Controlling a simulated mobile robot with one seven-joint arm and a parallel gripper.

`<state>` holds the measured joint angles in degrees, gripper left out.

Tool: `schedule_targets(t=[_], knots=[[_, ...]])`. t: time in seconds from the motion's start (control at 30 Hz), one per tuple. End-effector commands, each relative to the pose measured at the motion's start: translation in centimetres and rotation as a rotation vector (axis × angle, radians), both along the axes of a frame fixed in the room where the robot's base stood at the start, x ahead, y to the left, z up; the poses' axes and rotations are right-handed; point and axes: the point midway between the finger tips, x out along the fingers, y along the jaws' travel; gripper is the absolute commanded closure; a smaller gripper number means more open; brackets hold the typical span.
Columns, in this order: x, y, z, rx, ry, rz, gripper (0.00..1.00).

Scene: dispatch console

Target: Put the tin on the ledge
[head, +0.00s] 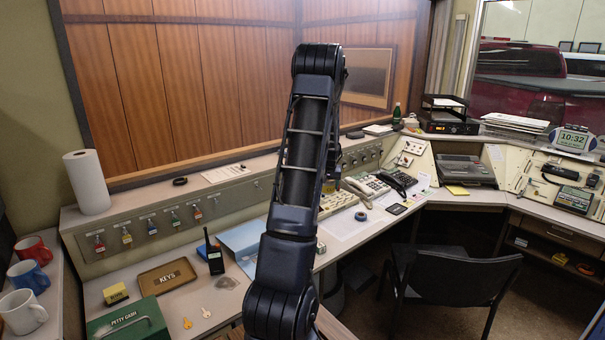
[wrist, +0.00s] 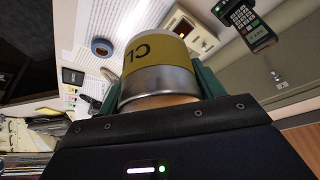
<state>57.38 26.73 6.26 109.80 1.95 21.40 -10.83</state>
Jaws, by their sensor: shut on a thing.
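The tin (wrist: 157,75) shows in the wrist view, with a yellow label reading "CL" and a bare metal band at its near end. My gripper (wrist: 160,84) is shut on it, with a green finger on each side. In the head view my own arm hides most of the gripper and the tin. The ledge (head: 150,196) is the raised shelf along the wood-panelled wall, above the row of key hooks.
Below are a keys tray (head: 167,276), a radio (head: 213,255) and a green cash box (head: 128,322). A chair (head: 452,275) stands right. Bare ledge shows between roll and ring.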

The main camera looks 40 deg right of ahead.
Motion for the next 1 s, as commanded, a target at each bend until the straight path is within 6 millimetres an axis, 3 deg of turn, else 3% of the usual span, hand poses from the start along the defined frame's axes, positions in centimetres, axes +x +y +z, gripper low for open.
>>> schedule_targets(t=[0.47, 0.77, 1.0], knots=[[14.7, 9.0, 4.7, 0.002, -0.001, 0.173, 0.66], [22.9, 17.0, 8.0, 0.004, 0.0, 0.28, 0.66], [28.4, 24.3, 10.8, 0.004, 0.0, 0.366, 0.66]])
